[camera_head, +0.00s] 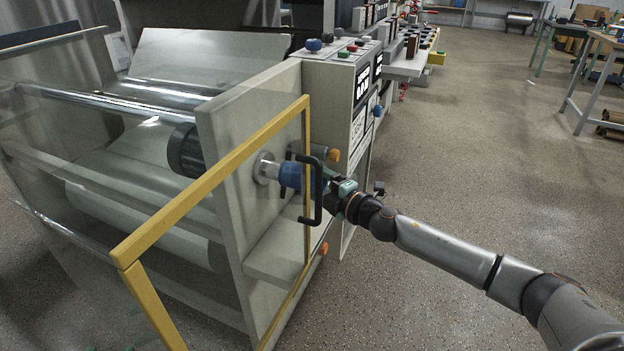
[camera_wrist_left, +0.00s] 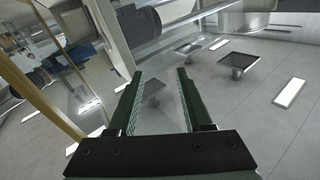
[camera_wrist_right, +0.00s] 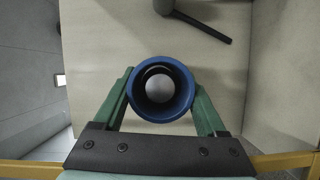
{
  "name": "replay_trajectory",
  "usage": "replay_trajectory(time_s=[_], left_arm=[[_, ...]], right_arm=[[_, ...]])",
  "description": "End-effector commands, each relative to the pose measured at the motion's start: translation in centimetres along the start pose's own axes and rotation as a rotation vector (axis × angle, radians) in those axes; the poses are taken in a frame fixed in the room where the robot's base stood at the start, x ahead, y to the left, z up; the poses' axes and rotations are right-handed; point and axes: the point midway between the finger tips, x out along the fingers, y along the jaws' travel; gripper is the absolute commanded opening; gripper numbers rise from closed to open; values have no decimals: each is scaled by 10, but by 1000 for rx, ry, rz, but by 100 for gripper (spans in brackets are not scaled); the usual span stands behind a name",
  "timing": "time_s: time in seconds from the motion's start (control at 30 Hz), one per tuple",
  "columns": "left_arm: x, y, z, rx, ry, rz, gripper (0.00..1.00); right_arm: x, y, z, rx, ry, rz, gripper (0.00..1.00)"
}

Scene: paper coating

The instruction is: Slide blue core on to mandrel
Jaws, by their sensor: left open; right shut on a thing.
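The blue core (camera_head: 290,175) is a short hollow ring, held level at the side panel of the machine. The mandrel's round grey end (camera_wrist_right: 160,88) shows inside the core's bore, roughly centred. How far the core is over the mandrel is hidden. My left gripper (camera_wrist_left: 161,85) is open and empty in the left wrist view.
A yellow frame (camera_head: 210,180) with a black handle (camera_head: 316,205) stands close in front of the core and my right gripper. A dark roller end (camera_head: 186,150) is behind the panel. The control box (camera_head: 340,80) stands beyond. Open floor lies to the right.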

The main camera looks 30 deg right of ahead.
Motion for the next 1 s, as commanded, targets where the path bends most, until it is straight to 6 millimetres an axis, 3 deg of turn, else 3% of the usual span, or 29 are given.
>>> replay_trajectory(time_s=[1.0], left_arm=[[-4,3,24,-25,-100,5,50]], right_arm=[[13,0,-6,0,1,0,20]])
